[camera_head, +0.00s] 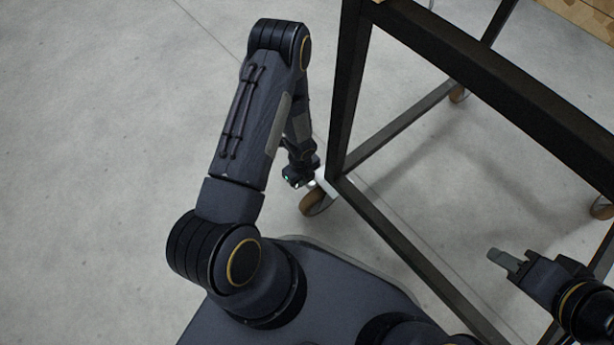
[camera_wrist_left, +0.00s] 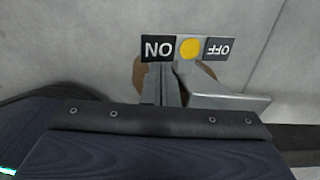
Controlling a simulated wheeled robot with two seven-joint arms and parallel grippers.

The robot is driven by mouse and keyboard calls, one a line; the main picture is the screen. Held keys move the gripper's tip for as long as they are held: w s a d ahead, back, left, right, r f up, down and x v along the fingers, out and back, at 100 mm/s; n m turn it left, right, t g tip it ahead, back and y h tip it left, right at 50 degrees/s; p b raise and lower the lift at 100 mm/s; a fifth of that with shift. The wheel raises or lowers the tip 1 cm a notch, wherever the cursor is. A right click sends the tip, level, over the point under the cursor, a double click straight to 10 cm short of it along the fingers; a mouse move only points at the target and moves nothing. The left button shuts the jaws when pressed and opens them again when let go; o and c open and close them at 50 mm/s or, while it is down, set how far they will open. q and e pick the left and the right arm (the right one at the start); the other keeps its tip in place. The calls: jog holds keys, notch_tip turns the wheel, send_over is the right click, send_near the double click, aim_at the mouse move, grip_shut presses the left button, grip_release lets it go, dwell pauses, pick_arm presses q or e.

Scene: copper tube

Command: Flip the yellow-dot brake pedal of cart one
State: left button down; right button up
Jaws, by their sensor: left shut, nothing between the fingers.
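The brake pedal (camera_wrist_left: 190,48) shows in the left wrist view as a plate with a yellow dot between two dark labels. The labels appear upside down, ON at left and OFF at right. The brown caster wheel (camera_head: 316,201) shows partly behind it and at the foot of the cart's near corner post in the head view. My left gripper (camera_head: 312,183) is shut and empty, right by this caster. Its grey fingers (camera_wrist_left: 170,82) reach close below the pedal; I cannot tell whether they touch it. My right gripper (camera_head: 506,262) is at the lower right, apart from the pedal, its finger gap unclear.
The dark cart frame (camera_head: 352,85) rises beside my left arm, with a low rail (camera_head: 405,250) running to the lower right. Other casters (camera_head: 458,94) stand farther back. A wooden top (camera_head: 590,15) shows at the upper right. The concrete floor at left is clear.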

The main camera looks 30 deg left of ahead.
pick_arm(q)
jog(key=shift+f+b, duration=1.1)
jog(key=shift+f, duration=0.15)
dwell(1.0)
jog(key=shift+r, duration=0.1)
notch_tip(320, 180, up, 7)
jog(key=p, duration=0.5)
dwell(0.3)
jog(key=shift+s, duration=0.15)
dwell(0.4)
